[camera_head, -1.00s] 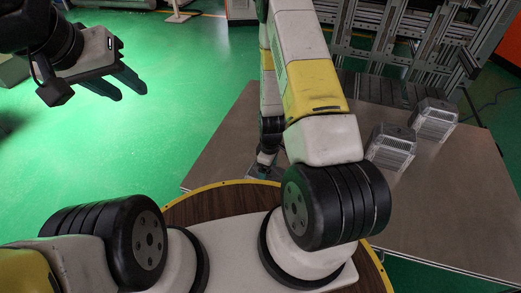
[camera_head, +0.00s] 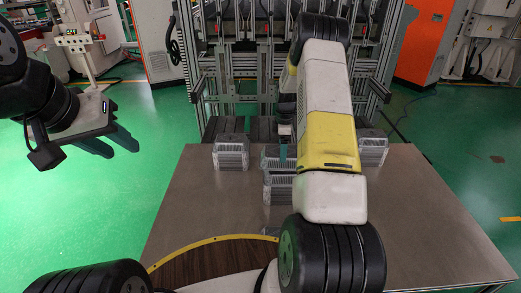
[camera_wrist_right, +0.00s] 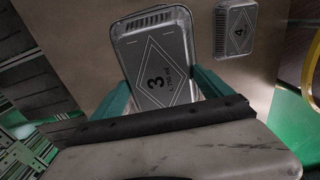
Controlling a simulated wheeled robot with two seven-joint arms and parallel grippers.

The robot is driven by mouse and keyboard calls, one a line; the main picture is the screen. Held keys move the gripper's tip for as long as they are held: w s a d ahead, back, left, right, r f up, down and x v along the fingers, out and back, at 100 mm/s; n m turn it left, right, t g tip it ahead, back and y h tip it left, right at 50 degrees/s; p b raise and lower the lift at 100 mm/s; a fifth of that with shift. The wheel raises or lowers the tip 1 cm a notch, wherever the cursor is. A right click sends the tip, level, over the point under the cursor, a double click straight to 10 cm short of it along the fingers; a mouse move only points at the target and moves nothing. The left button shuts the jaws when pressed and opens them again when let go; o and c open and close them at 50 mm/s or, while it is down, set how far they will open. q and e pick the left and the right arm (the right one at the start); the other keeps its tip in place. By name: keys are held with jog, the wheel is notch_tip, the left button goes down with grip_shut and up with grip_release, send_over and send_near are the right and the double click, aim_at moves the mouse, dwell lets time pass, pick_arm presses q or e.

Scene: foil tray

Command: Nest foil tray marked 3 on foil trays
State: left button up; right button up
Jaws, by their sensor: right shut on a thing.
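The foil tray marked 3 (camera_wrist_right: 160,55) is between the teal fingers of my right gripper (camera_wrist_right: 165,82), which is shut on it. In the head view my right gripper (camera_head: 283,151) is mostly hidden by my arm; a grey tray shape shows at it. A foil tray marked 4 (camera_wrist_right: 236,30) lies apart, at right in the wrist view. In the head view, foil trays stand on the table at left (camera_head: 231,153), at right (camera_head: 373,148) and in the middle (camera_head: 279,189). Their numbers are unreadable there. My left gripper (camera_head: 121,147) is open and empty, left of the table.
The grey-brown table (camera_head: 200,205) has bare room at left front and right. A round wooden top with a yellow rim (camera_head: 215,239) is at the near edge. A metal frame (camera_head: 240,85) stands behind the table. My right arm hides part of the middle.

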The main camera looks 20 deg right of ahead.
jog(key=shift+w+d+r+n, duration=0.1)
jog(key=shift+w+d+n, duration=0.05)
jog(key=shift+d, duration=0.3)
jog(key=shift+w+d+n, duration=0.1)
jog(key=shift+d+n, duration=0.05)
jog(key=shift+d, duration=0.25)
jog(key=shift+d+f, duration=0.1)
jog(key=shift+f, duration=4.6)
jog(key=o, duration=1.1)
jog(key=shift+c, duration=0.2)
notch_tip(320, 180, up, 8)
jog(key=shift+f, duration=0.15)
